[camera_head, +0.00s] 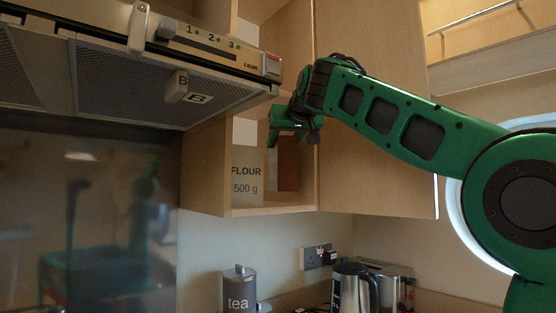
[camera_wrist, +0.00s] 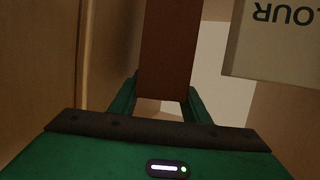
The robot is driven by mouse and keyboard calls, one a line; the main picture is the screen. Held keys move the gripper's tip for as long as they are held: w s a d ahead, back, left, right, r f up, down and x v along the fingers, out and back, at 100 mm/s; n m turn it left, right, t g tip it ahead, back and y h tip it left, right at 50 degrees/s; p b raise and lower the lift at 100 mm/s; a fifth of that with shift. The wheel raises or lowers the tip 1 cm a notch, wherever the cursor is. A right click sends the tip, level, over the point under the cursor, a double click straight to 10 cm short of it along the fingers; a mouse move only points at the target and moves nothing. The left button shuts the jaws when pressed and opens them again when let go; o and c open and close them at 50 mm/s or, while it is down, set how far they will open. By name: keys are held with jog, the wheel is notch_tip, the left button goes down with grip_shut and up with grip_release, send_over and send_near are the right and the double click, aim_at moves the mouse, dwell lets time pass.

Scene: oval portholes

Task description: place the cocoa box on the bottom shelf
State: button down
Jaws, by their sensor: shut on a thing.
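The cocoa box is a plain dark brown box (camera_head: 287,166) inside the open wall cupboard, to the right of the flour package. In the wrist view the brown box (camera_wrist: 168,55) stands between the green fingers of my gripper (camera_wrist: 160,98). My gripper (camera_head: 287,138) is shut on it from above in the head view. The bottom shelf (camera_head: 262,209) is the floor of the cupboard. The box's lower end is close to it, but I cannot tell whether they touch.
The flour package (camera_head: 246,176) stands on the bottom shelf to the left, close to the box; it also shows in the wrist view (camera_wrist: 280,45). A cupboard door (camera_head: 370,130) is on the right. The extractor hood (camera_head: 150,70) is at left. A tea canister (camera_head: 239,290) and kettle (camera_head: 354,288) stand below.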

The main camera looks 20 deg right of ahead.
aim_at(281, 153)
jog(key=shift+w, duration=0.45)
jog(key=shift+f, duration=1.7)
jog(key=c, duration=1.3)
grip_release()
jog(key=shift+f, duration=0.1)
jog(key=shift+o, duration=0.2)
jog(key=v, duration=1.2)
